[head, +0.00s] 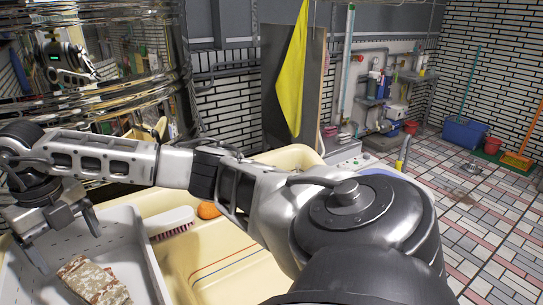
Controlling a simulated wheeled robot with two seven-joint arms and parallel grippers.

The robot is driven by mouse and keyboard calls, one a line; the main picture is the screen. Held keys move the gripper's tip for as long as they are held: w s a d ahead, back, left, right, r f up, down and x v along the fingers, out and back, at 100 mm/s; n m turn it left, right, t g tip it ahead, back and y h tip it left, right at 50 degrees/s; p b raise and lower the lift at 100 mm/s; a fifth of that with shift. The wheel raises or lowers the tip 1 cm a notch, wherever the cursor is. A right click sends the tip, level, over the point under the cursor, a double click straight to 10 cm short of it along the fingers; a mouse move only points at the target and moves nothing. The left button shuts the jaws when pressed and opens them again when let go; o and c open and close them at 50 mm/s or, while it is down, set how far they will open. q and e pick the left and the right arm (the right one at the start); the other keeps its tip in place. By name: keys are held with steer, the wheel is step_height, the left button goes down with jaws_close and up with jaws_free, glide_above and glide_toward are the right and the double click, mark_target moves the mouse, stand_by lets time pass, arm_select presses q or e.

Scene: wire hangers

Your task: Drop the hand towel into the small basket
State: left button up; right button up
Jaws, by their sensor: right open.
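The hand towel (95,283), a folded cloth in a beige and brown blotched pattern, lies inside the small basket (135,255) at the lower left. The basket is white with small holes, and its left and near parts are cut off by the picture's edge. My right arm reaches across from the lower right. My right gripper (64,240) is open above the basket, its fingers pointing down, just behind and left of the towel. Nothing shows between the fingers, and they look apart from the towel. My left gripper is not in view.
A brush (170,223) and an orange item (208,210) lie right of the basket by the cream basin (215,262). A shiny metal cylinder (95,60) stands behind. A yellow cloth (291,75) hangs at the back. Open tiled floor (475,225) is at right.

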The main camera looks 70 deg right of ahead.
arm_select(q)
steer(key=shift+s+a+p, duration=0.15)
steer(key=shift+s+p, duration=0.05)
steer(key=shift+p, duration=0.2)
arm_select(e)
step_height(320, 180, up, 16)
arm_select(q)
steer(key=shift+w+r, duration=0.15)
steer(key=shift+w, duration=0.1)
